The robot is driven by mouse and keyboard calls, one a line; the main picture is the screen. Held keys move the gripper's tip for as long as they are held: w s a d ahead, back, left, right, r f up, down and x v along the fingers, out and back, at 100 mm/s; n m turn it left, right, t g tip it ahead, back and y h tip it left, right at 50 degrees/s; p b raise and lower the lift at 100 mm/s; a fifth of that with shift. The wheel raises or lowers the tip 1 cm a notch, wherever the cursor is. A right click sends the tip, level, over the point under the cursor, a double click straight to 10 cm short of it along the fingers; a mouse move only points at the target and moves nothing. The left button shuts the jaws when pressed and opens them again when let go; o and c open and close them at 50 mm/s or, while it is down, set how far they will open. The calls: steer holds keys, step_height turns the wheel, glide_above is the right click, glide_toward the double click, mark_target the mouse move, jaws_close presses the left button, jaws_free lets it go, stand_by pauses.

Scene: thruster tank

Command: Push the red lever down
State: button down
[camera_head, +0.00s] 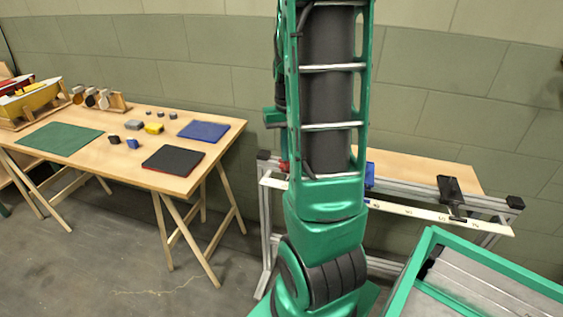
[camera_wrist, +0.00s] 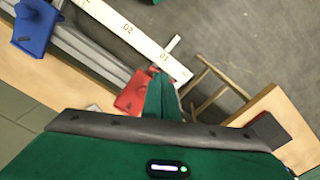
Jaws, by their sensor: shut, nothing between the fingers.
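The red lever (camera_wrist: 133,95) shows in the wrist view as a red block-like piece at the end of a metal rail, beside a white ruler strip. My gripper (camera_wrist: 160,82) is shut and empty, its green fingers together just right of the red piece and overlapping its edge in the picture. I cannot tell whether they touch. In the head view only a sliver of red (camera_head: 284,166) shows beside my arm, which hides most of the lever. My fingers cannot be made out there.
The metal rail frame carries the ruler strip (camera_head: 410,211), a blue piece (camera_wrist: 34,28) and a black piece (camera_head: 450,190). A wooden table (camera_head: 110,165) with mats and small blocks stands at left. A green-edged bin (camera_head: 413,263) is at lower right. Floor between is clear.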

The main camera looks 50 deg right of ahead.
steer(key=shift+s+a+f, duration=0.1)
steer(key=shift+a, duration=0.1)
step_height(320, 180, up, 9)
stand_by(1.2)
stand_by(0.5)
